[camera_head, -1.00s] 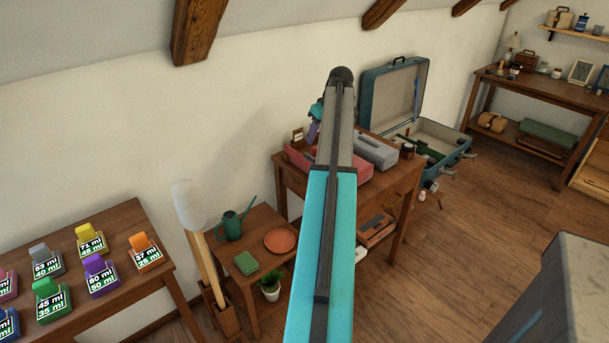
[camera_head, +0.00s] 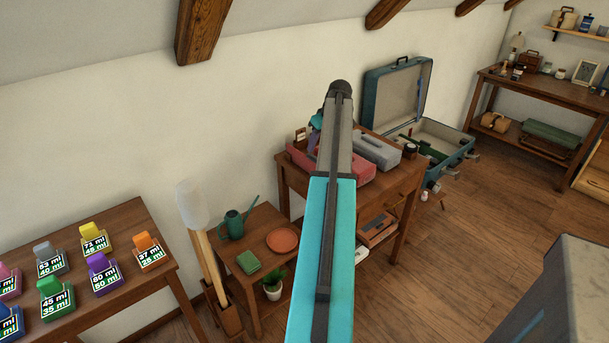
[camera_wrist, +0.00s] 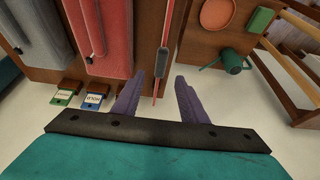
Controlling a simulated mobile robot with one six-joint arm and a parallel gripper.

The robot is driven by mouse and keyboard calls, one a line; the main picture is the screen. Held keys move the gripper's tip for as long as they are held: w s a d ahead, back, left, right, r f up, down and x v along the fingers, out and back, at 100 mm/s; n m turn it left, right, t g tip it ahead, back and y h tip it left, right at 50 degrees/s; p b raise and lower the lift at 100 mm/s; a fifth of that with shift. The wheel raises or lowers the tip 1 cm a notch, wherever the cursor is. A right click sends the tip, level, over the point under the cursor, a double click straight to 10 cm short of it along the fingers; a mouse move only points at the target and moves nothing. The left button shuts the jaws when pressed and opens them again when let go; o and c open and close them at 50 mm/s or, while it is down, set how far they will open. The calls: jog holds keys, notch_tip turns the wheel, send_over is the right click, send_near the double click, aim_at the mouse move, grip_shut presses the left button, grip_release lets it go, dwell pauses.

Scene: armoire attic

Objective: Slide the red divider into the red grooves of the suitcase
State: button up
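The teal suitcase (camera_head: 452,150) stands open beyond the wooden table in the head view, with its lid raised. Its red grooves are too small to make out. A thin upright red piece with a grey grip (camera_wrist: 162,55), which looks like the red divider, shows in the wrist view. My gripper (camera_wrist: 160,76) has its two purple fingers spread, with the thin piece's near end showing in the gap between them. The fingers do not visibly touch it. In the head view my arm hides most of my gripper and the piece.
A red case (camera_wrist: 105,35) and a grey case (camera_wrist: 35,35) lie beside the thin piece on the wooden table (camera_head: 405,182). A low side table holds a green watering can (camera_head: 232,225) and an orange plate (camera_head: 282,240). Open floor lies to the right.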

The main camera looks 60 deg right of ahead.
aim_at(313, 156)
jog(key=shift+x, duration=1.6)
jog(key=shift+f, duration=0.15)
jog(key=shift+p+x, duration=0.75)
jog(key=shift+x, duration=1.75)
jog(key=shift+s+a+f, duration=0.1)
jog(key=shift+s+a, duration=0.1)
grip_shut()
